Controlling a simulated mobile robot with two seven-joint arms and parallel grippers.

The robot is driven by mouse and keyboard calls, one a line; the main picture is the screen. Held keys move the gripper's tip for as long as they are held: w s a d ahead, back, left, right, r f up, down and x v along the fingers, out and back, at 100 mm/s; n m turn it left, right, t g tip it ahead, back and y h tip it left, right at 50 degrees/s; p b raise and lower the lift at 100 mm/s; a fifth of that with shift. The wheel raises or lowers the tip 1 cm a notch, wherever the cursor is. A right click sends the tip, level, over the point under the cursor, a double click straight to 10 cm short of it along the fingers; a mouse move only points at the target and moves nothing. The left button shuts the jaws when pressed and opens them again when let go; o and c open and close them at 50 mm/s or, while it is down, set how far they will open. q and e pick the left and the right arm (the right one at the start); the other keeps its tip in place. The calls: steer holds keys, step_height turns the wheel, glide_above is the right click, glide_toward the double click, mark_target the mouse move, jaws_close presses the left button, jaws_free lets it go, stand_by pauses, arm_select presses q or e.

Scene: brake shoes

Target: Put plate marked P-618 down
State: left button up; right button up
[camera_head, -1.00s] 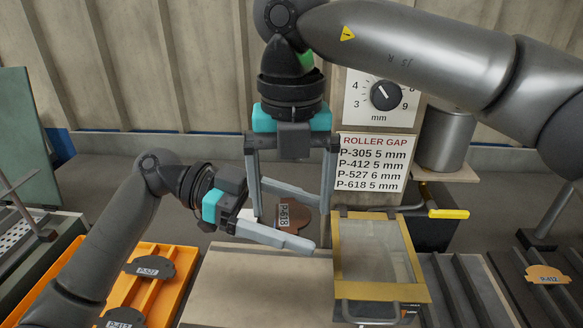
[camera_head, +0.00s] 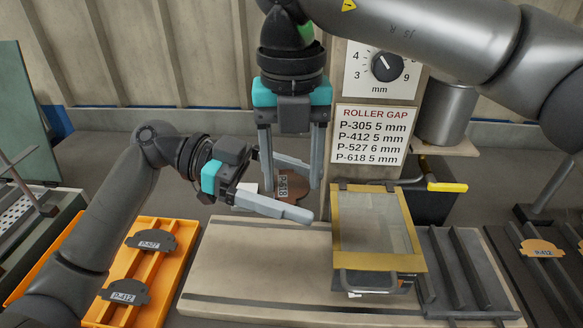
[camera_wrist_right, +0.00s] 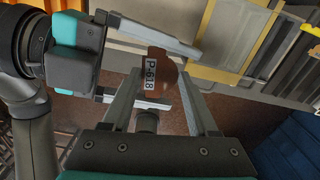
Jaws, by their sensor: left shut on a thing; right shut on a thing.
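The brown plate marked P-618 (camera_head: 293,190) is held up over the back edge of the light bench board. It also shows in the right wrist view (camera_wrist_right: 157,72), its label facing the camera. My left gripper (camera_head: 300,188) reaches in from the left and is shut on the plate, one finger on the near side and one on the far side. My right gripper (camera_head: 291,192) points down from above and is shut on the same plate, a finger at each side. In the right wrist view the plate sits between the right fingers. The exact contact spots are partly hidden.
An orange tray (camera_head: 180,262) at left holds dark plates P-527 (camera_head: 151,241) and P-412 (camera_head: 124,291). A yellow-framed guard (camera_head: 344,240) stands right of the grippers. A dark rack (camera_head: 440,265) is beside it. An orange-tan plate P-412 (camera_head: 541,248) rests at far right. A sign (camera_head: 372,135) lists roller gaps.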

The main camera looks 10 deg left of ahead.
arm_select(q)
steer(key=shift+d, duration=0.1)
arm_select(e)
steer(key=shift+s+a, duration=0.1)
steer(key=shift+a, duration=0.1)
steer(key=shift+c, duration=1.4)
arm_select(q)
steer(key=o, duration=1.1)
steer(key=shift+c, duration=0.2)
arm_select(e)
jaws_close()
